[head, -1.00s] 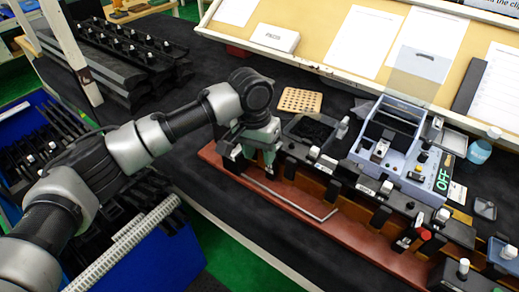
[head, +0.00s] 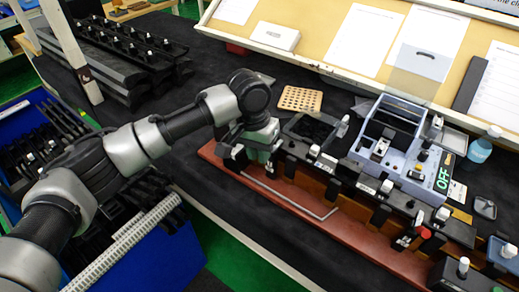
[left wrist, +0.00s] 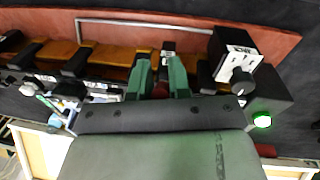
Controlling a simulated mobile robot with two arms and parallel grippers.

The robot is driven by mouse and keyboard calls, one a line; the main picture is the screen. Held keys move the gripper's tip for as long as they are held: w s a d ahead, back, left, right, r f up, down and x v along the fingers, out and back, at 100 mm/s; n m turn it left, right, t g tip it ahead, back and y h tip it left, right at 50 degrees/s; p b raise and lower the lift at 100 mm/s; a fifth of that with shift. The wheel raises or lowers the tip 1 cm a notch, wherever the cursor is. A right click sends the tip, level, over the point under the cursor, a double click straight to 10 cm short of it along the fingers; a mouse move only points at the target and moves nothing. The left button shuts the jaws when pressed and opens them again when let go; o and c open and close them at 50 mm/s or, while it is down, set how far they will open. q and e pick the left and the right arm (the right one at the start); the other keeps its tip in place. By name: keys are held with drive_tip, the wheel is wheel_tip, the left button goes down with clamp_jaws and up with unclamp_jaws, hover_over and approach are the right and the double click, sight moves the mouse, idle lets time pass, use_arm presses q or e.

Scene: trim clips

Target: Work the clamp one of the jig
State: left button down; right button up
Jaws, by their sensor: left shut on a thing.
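The jig (head: 345,236) is a long rail with orange and black parts on a red-brown base. Several black clamps with white tags stand along it. My left gripper (head: 268,158) is over the left end of the jig in the head view. In the left wrist view its two green fingers (left wrist: 161,70) are shut on a part of the end clamp, which I take as clamp one (left wrist: 168,47). A dark red piece shows between the fingers. The gripper hides much of this clamp. My right gripper is not in view.
A black block with a white label and round knob (left wrist: 240,82) stands close beside the fingers, near a green light (left wrist: 262,121). A thin bent metal rod (head: 290,200) lies along the jig's front. A blue-grey device reading OFF (head: 405,150) stands behind the jig.

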use_arm(q)
drive_tip(key=f+t+h+b, duration=0.2)
drive_tip(key=t, duration=0.1)
drive_tip(key=f+t+h+b, duration=0.2)
drive_tip(key=f+t, duration=0.1)
drive_tip(key=s+a+f+t+h+b, duration=0.1)
drive_tip(key=f+t+h+b, duration=0.1)
drive_tip(key=f+t+h, duration=0.1)
drive_tip(key=shift+s+f+m, duration=0.1)
drive_tip(key=shift+m, duration=0.3)
drive_tip(key=shift+w+d+f+t+h+b, duration=0.1)
drive_tip(key=shift+w+f+t+h+b, duration=0.15)
drive_tip(key=shift+t+b, duration=0.35)
drive_tip(key=shift+d+f+t+h+b, duration=0.1)
drive_tip(key=shift+t+h+b, duration=0.3)
drive_tip(key=shift+b, duration=0.25)
drive_tip(key=c, duration=1.1)
unclamp_jaws()
